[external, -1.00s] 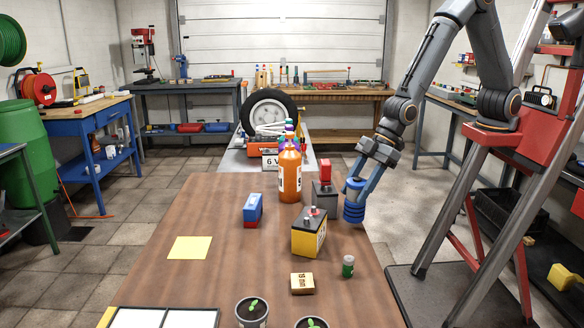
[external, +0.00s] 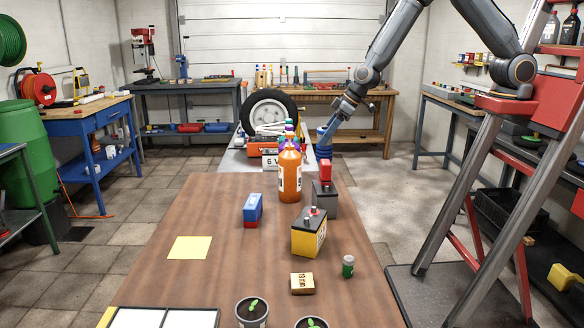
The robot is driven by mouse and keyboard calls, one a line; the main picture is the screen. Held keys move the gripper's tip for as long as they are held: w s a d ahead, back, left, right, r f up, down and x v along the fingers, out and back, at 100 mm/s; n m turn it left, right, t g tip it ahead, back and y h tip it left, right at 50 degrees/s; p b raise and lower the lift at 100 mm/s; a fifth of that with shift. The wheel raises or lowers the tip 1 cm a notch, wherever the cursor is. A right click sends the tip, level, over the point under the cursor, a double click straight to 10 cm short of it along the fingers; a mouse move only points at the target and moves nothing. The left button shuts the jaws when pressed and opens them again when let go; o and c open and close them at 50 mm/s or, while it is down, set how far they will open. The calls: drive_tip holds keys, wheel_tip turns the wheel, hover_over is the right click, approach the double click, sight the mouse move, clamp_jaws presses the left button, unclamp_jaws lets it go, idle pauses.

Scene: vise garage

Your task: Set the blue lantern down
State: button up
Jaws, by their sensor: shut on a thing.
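The blue lantern (external: 324,148) is in my gripper (external: 331,124), toward the far end of the table, just right of the orange bottle. My gripper reaches down to it from the upper right and is shut on it. The lantern's lower part is hidden behind the red block, so I cannot tell whether it touches a surface.
A red block (external: 325,171) sits on a dark battery (external: 325,196). The orange bottle (external: 290,175), a yellow-and-black battery (external: 309,234) and a blue-and-red box (external: 252,209) stand nearby. A yellow sheet (external: 190,247) lies left on the mostly bare brown table (external: 170,285).

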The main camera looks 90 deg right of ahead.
sight(322, 156)
drive_tip(key=shift+w+d+r+m+p, duration=0.15)
drive_tip(key=shift+d+r+p, duration=0.1)
drive_tip(key=shift+d, duration=0.35)
drive_tip(key=shift+w+d+r+m+p, duration=0.15)
drive_tip(key=shift+d+r, duration=0.1)
drive_tip(key=shift+d, duration=0.35)
drive_tip(key=shift+d+f, duration=0.1)
drive_tip(key=shift+d, duration=0.1)
wheel_tip(322, 156, down, 5)
drive_tip(key=b, duration=0.5)
drive_tip(key=shift+f, duration=0.15)
drive_tip(key=shift+f+b, duration=1.1)
drive_tip(key=shift+f, duration=1.1)
drive_tip(key=shift+f, duration=0.1)
drive_tip(key=shift+f, duration=0.1)
drive_tip(key=o, duration=1.7)
drive_tip(key=shift+c, duration=0.2)
